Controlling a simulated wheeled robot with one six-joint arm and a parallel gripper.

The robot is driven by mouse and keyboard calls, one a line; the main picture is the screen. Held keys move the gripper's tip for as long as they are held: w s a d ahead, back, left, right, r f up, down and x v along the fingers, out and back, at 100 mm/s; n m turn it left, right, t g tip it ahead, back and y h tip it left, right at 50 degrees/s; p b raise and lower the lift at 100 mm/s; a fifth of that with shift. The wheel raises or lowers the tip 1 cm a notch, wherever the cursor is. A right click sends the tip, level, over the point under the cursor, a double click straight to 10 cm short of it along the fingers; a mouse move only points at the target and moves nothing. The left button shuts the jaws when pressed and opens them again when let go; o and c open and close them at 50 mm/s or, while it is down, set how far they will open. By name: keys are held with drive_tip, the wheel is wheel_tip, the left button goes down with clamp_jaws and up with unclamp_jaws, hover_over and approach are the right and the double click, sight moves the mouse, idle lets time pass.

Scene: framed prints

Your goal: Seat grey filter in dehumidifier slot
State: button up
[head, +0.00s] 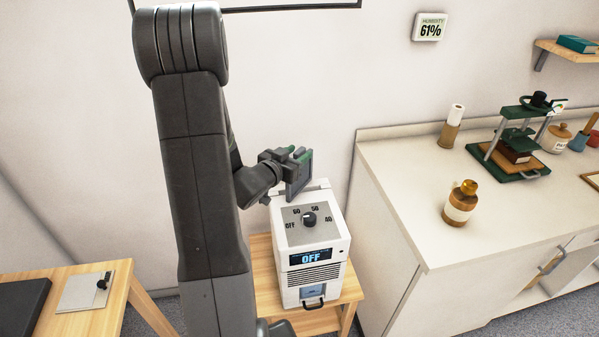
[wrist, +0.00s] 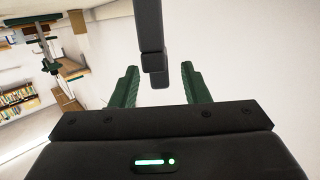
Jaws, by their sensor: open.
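The white dehumidifier (head: 337,243) stands on a wooden stool, with a dial on its sloped top and a display reading OFF. The grey filter (head: 297,182), a dark flat panel, appears upright at its top rear edge; how deep it sits in the slot cannot be told. My gripper (head: 301,155) is at the filter's upper part, behind the dial. In the wrist view, its green fingers (wrist: 160,72) are apart. A dark grey stepped piece (wrist: 150,30), apparently the filter, reaches down between them with a gap on each side. The slot itself is hidden.
The wooden stool (head: 266,262) is under the dehumidifier. A white counter (head: 410,190) to the right bears a brown jar (head: 461,203) and a green press (head: 517,145). A wooden table (head: 52,318) is at lower left.

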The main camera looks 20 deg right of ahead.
sight(304, 148)
drive_tip(key=x, duration=0.3)
drive_tip(key=shift+w+d+p, duration=0.1)
drive_tip(key=shift+d+p, duration=0.2)
clamp_jaws()
drive_tip(key=shift+r, duration=0.15)
